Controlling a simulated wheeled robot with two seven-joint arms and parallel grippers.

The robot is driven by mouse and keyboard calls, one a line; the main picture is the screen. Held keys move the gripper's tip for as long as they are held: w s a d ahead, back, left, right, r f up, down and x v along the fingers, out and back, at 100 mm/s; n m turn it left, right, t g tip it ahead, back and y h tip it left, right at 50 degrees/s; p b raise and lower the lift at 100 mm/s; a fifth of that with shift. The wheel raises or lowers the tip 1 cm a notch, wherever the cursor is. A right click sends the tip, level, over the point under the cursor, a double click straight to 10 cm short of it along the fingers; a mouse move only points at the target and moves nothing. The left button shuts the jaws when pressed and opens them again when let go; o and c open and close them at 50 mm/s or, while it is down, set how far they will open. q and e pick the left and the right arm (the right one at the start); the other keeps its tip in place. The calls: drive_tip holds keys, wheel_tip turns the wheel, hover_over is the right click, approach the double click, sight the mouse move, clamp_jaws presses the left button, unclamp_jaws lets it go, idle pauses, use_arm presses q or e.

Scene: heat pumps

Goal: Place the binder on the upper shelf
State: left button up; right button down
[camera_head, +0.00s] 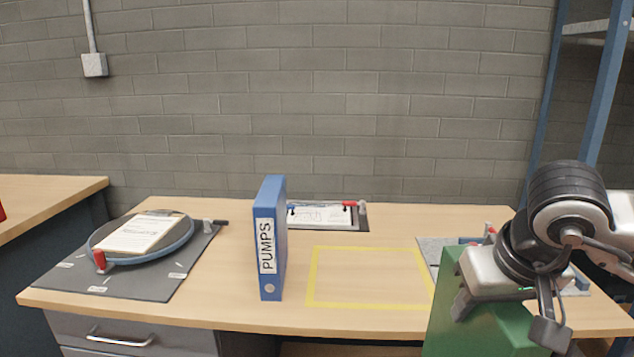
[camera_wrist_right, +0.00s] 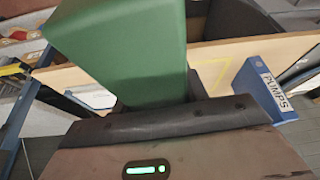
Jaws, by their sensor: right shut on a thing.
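A green, box-shaped thing (camera_head: 452,318), which looks like a binder, is in my right gripper (camera_head: 505,318) at the lower right of the head view. My right gripper is shut on it. It also fills the upper middle of the right wrist view (camera_wrist_right: 125,50), in front of the jaws. No label shows on its visible faces. A blue binder (camera_head: 270,240) marked PUMPS stands upright on the table, apart from the gripper; it also shows in the right wrist view (camera_wrist_right: 265,90). A shelf board (camera_head: 597,28) shows at the upper right. My left gripper is out of view.
The wooden table (camera_head: 220,285) has an empty yellow taped rectangle (camera_head: 368,249). A dark mat (camera_head: 125,285) holds a round tray with papers. A clipboard (camera_head: 325,216) lies at the back. A blue rack post (camera_head: 606,85) rises behind my right arm.

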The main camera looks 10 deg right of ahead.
drive_tip(key=a+f+n, duration=0.1)
drive_tip(key=a+f, duration=0.8)
drive_tip(key=f, duration=0.1)
drive_tip(key=shift+f+n+y, duration=0.2)
drive_tip(key=shift+n+y, duration=0.1)
